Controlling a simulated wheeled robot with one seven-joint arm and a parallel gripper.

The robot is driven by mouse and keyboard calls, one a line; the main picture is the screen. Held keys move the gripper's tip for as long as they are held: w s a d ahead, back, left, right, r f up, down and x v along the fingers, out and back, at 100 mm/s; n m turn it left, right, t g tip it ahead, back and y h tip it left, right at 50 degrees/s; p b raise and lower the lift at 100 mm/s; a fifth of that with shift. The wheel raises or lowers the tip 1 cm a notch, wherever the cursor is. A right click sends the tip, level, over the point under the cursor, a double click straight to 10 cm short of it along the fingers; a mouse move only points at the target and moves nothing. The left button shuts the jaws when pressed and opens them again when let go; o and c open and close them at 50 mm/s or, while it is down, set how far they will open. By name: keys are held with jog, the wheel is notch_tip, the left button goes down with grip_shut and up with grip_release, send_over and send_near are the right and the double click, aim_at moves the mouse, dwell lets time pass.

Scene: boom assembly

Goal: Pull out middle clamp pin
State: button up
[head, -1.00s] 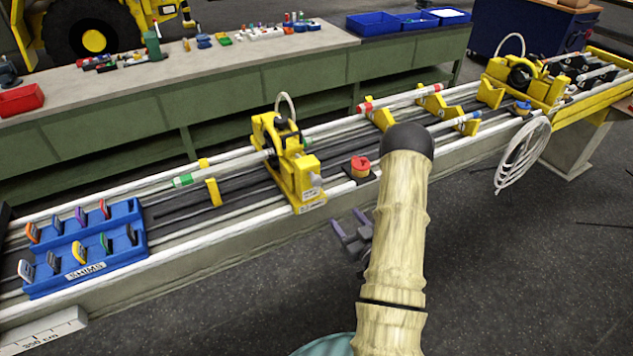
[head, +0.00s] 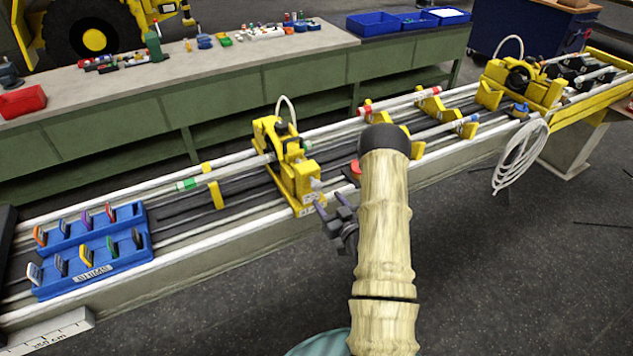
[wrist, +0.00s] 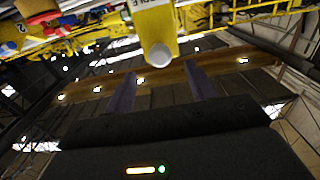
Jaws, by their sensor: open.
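The middle clamp (head: 298,176) is a yellow block standing across the rails, with a white hose loop on top. Its pin (head: 316,183) is a small grey knob on the clamp's front face. My gripper (head: 329,203) is open just in front of and below the pin, partly hidden by my arm. In the wrist view the pin's round grey end (wrist: 159,56) sits between the two purple fingers of my gripper (wrist: 160,72), near their tips. The clamp's yellow face (wrist: 156,22) is above it. I cannot tell whether either finger touches the pin.
A red knob (head: 355,168) on the rail is partly hidden by my arm. A blue shim tray (head: 95,275) lies on the rails at left. Another yellow clamp (head: 520,82) stands at far right with coiled hose (head: 522,155) below.

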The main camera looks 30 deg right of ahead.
aim_at(319, 189)
jog(key=w+p, duration=0.2)
jog(key=w, duration=0.6)
jog(key=shift+w+a+p, duration=0.1)
jog(key=shift+a+p, duration=0.05)
jog(key=shift+p, duration=0.15)
grip_shut()
